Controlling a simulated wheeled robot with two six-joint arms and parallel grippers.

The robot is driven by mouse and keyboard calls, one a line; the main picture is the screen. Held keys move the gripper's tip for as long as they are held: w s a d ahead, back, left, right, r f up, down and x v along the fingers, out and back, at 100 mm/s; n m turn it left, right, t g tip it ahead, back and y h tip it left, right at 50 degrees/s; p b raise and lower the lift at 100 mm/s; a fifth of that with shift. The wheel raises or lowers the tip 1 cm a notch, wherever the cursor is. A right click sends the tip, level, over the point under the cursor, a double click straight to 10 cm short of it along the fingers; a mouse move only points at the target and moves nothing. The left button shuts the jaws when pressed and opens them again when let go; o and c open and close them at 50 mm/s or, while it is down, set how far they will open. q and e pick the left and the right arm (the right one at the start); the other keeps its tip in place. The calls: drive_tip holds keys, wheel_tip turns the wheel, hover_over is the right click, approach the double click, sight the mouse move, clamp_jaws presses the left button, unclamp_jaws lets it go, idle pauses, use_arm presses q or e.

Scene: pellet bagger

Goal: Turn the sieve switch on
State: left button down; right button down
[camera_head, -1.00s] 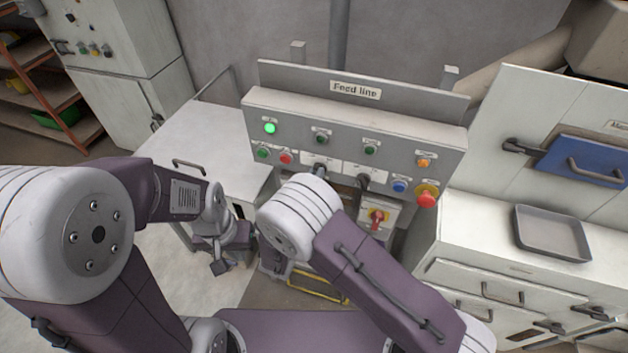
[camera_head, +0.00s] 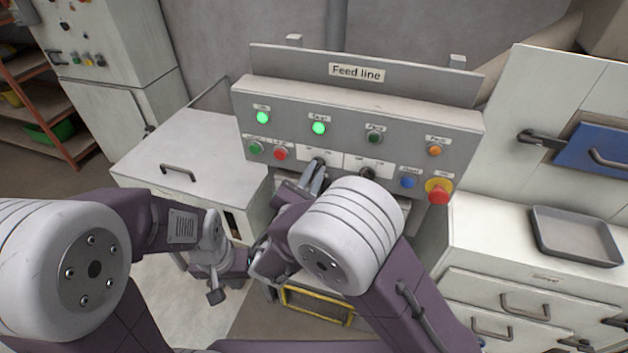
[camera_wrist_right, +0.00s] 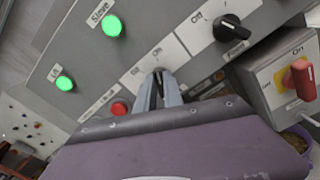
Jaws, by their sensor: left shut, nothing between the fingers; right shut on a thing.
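The sieve switch (camera_head: 318,163) is a dark rotary knob on the sloped grey "Feed line" panel (camera_head: 460,112), mostly hidden by my fingers. My right gripper (camera_head: 315,178) is shut on the knob; in the right wrist view its fingers (camera_wrist_right: 162,92) reach the panel between the small off and on marks. Its exact angle is hard to see. The sieve lamp (camera_head: 319,128) above it glows green, and it also glows in the right wrist view (camera_wrist_right: 114,26). My left gripper (camera_head: 215,294) hangs low at the left, shut and empty, apart from the panel.
Right of the sieve switch is the pump knob (camera_wrist_right: 230,28). The leftmost lamp (camera_head: 262,118) is also green; the pump lamp (camera_head: 374,138) is dark. A red push button (camera_head: 281,154), blue button (camera_head: 408,182) and red emergency stop (camera_head: 438,192) are close by. A red-handled switch (camera_wrist_right: 300,80) sits lower right.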

drive_tip(key=shift+f+m+b, duration=0.15)
drive_tip(key=shift+m+b, duration=0.15)
drive_tip(key=shift+b, duration=0.05)
idle(0.3)
drive_tip(key=c, duration=1.6)
unclamp_jaws()
drive_tip(key=shift+o, duration=0.7)
drive_tip(key=shift+w, duration=0.1)
drive_tip(key=b+v, duration=0.1)
drive_tip(key=v, duration=0.8)
drive_tip(key=shift+b, duration=0.35)
